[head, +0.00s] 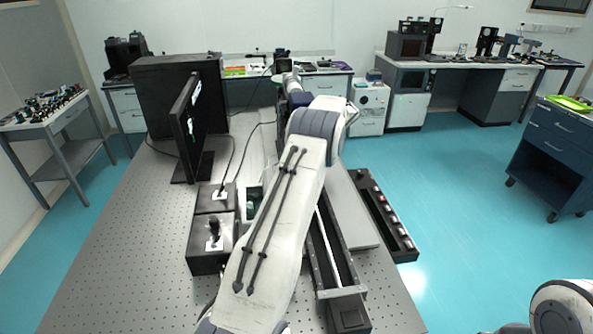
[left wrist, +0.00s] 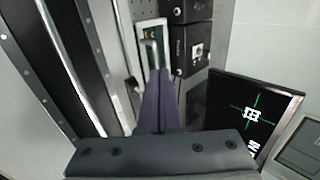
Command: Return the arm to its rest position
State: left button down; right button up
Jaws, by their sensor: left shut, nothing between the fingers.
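My left arm (head: 270,230) reaches forward over the optical table (head: 120,270) in the head view, its white link covering the middle of the bench. The left fingers are not clear in that view. In the left wrist view my left gripper (left wrist: 160,74) has its purple fingers together, with nothing held. The fingers point toward a metal handle (left wrist: 152,52) in a light frame beside the black boxes. Whether they touch it I cannot tell. Of my right arm, only a white and black part shows at the bottom right of the head view; its gripper is out of view.
Two black control boxes (head: 212,230) with joysticks stand left of the arm. A monitor (head: 187,125) stands behind them; its green crosshair screen (left wrist: 250,115) shows in the wrist view. A long black rail (head: 335,265) and a button strip (head: 385,215) lie to the right.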

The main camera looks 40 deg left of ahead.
pick_arm(q)
jog(key=shift+w+d+r, duration=0.6)
jog(key=shift+w+d, duration=0.3)
jog(key=s+d+r+m+t+h, duration=0.1)
jog(key=d+r+m+t, duration=0.15)
jog(key=d, duration=0.75)
jog(key=s+d+r+m+t, duration=0.15)
jog(key=d+m, duration=0.25)
jog(key=d, duration=0.5)
jog(key=s+d+r+m+t+h, duration=0.1)
jog(key=s+d+r+m, duration=0.15)
jog(key=d, duration=0.75)
jog(key=s+d+m+h, duration=0.2)
jog(key=s+d+m, duration=0.2)
jog(key=s+d, duration=0.75)
jog(key=s+d+f+m+t+h, duration=0.1)
jog(key=s+f+m+h, duration=0.1)
jog(key=s, duration=1.3)
jog(key=shift+f+m, duration=0.55)
jog(key=shift+m, duration=0.45)
